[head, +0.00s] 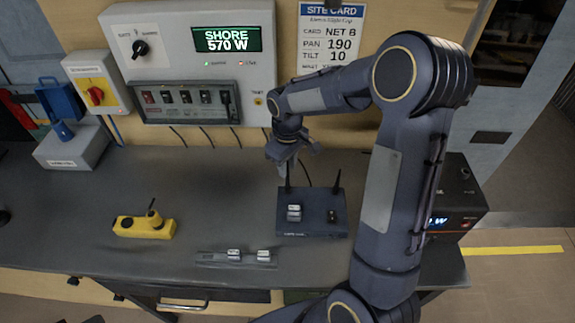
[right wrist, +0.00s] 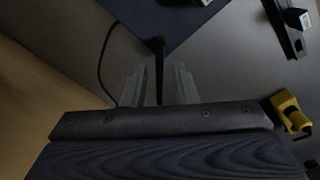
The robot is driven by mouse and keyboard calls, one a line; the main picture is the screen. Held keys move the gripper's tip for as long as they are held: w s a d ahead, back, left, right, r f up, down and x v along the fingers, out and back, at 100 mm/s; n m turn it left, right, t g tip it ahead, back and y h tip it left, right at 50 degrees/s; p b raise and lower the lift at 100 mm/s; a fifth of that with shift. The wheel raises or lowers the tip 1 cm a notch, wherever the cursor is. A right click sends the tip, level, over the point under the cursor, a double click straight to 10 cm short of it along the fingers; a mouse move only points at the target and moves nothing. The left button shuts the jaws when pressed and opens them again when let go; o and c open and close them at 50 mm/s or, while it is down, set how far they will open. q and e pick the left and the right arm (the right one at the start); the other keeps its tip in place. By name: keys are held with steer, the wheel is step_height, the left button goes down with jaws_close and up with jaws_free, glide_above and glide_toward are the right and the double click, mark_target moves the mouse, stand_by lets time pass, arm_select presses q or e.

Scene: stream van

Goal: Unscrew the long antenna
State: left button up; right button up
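A dark flat box (head: 312,222) lies on the bench with two thin black antennas on its far edge. The left antenna (head: 288,180) rises under my right gripper (head: 285,160); its upper part is hidden there. The right antenna (head: 337,182) stands free, tilted slightly. I cannot tell which is longer. In the right wrist view, a black antenna (right wrist: 159,75) stands between the two grey fingers of my right gripper (right wrist: 160,72), with a visible gap on each side. The fingers are open. The box (right wrist: 165,18) shows beyond them. My left gripper is not in view.
A yellow device (head: 145,228) with a short black stub lies left on the bench. A grey strip (head: 215,259) with two small white pieces lies near the front edge. A grey power panel (head: 190,60) stands behind, and a dark unit (head: 455,200) at right.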

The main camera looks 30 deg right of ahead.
stand_by(0.3)
steer(key=m, duration=0.4)
steer(key=shift+m+b, duration=0.35)
steer(key=shift+m, duration=1.85)
steer(key=m, duration=0.4)
jaws_close()
